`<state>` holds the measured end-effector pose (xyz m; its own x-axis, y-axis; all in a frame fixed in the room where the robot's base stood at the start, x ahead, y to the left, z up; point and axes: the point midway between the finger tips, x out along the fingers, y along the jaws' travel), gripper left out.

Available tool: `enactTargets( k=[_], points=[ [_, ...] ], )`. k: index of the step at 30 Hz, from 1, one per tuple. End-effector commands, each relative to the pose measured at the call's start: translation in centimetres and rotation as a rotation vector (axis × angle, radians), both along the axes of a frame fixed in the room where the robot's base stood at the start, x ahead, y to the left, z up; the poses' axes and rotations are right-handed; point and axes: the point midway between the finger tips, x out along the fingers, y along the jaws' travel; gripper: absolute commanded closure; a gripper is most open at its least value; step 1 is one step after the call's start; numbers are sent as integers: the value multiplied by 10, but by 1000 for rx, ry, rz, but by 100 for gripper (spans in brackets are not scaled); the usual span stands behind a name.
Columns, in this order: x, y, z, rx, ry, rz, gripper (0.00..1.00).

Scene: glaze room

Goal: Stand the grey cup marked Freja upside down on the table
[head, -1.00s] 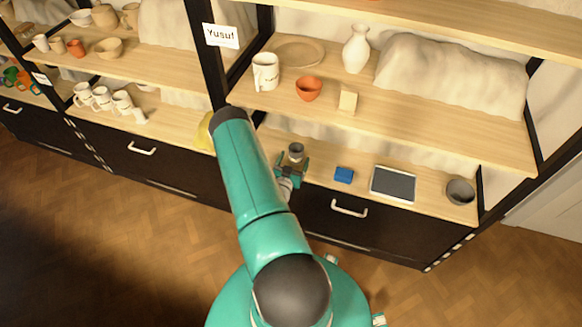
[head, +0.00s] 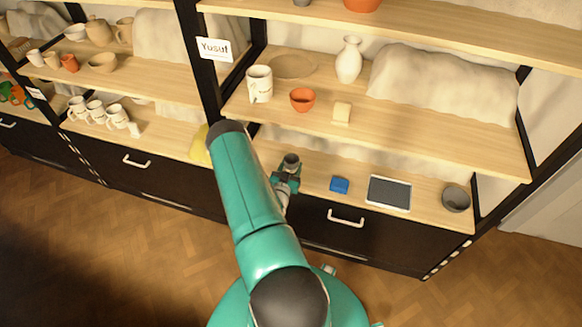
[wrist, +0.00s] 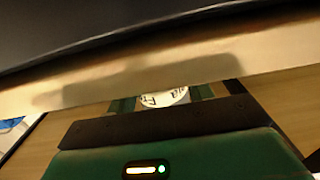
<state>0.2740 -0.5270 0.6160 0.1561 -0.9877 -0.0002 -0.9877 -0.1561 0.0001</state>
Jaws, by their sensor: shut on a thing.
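A small grey cup (head: 291,161) is in my gripper (head: 286,180), low over the lower shelf board in the head view. Its darker round end seems to face up, but it is small there. In the wrist view a pale label (wrist: 165,97) with partly hidden black lettering, which looks like part of "Freja", shows between the jaws (wrist: 163,103). My gripper is shut on this cup. Whether the cup touches the board cannot be told. The table is the lower wooden board (head: 425,190) above the dark drawers.
A blue block (head: 340,185), a dark tablet-like panel (head: 389,193) and a grey bowl (head: 456,198) stand to the right on the same board. A yellow thing (head: 199,145) is at left. The shelf above holds a white mug (head: 260,84) and an orange bowl (head: 302,99).

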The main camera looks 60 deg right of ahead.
Motion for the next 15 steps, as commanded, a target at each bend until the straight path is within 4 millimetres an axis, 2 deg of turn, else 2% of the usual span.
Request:
enactTargets(
  k=[15],
  points=[
    [0,0,24,-1,-1,0,69]
  ],
)
